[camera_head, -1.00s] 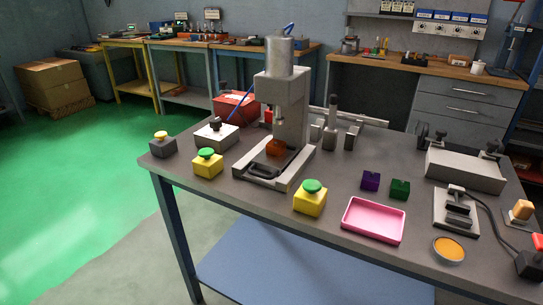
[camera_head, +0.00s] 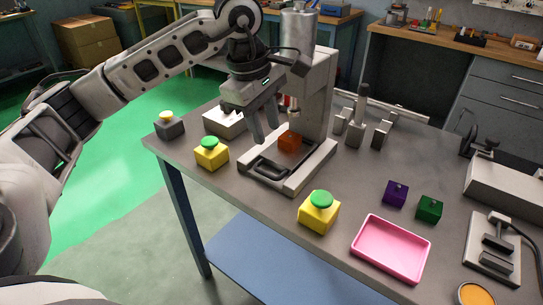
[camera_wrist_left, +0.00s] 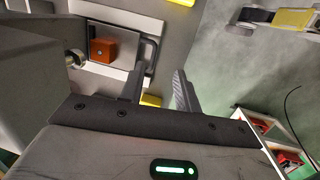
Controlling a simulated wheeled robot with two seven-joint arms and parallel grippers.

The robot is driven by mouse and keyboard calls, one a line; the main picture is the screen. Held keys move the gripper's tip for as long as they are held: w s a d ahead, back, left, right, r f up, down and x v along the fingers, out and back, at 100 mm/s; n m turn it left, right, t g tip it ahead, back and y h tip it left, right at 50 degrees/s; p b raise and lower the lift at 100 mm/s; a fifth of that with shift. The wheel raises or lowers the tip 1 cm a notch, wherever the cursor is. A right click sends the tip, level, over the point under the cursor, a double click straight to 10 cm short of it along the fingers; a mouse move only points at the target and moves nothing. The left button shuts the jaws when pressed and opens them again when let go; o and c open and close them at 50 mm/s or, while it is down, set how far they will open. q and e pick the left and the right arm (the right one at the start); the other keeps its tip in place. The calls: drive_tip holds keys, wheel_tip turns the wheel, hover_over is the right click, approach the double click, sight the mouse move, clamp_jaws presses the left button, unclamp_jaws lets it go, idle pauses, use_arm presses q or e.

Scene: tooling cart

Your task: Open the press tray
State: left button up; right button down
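The grey press (camera_head: 318,95) stands on the table with its tray (camera_head: 312,163) low at its front. The tray has a dark loop handle (camera_head: 268,171) at its near end. An orange-brown block (camera_head: 290,141) sits on the tray under the press head; it also shows in the left wrist view (camera_wrist_left: 103,50). My left gripper (camera_head: 265,139) points down above and behind the handle, apart from it, left of the block. In the left wrist view its fingers (camera_wrist_left: 158,73) are spread with nothing between them, near the handle (camera_wrist_left: 149,52). My right gripper is not in view.
Yellow boxes with green buttons stand left (camera_head: 211,154) and right (camera_head: 319,211) of the tray. A pink tray (camera_head: 391,248), a purple block (camera_head: 395,194) and a green block (camera_head: 429,209) lie further right. The table in front of the handle is clear.

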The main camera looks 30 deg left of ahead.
use_arm(q)
drive_tip(key=a+r+y, duration=0.1)
drive_tip(key=a, duration=0.1)
drive_tip(key=p, duration=0.2)
approach(265, 172)
drive_tip(key=f, duration=0.5)
drive_tip(key=w+f, duration=0.1)
drive_tip(key=f, duration=0.1)
drive_tip(key=shift+d+f, duration=0.15)
drive_tip(key=shift+f, duration=0.2)
drive_tip(key=shift+c, duration=0.3)
clamp_jaws()
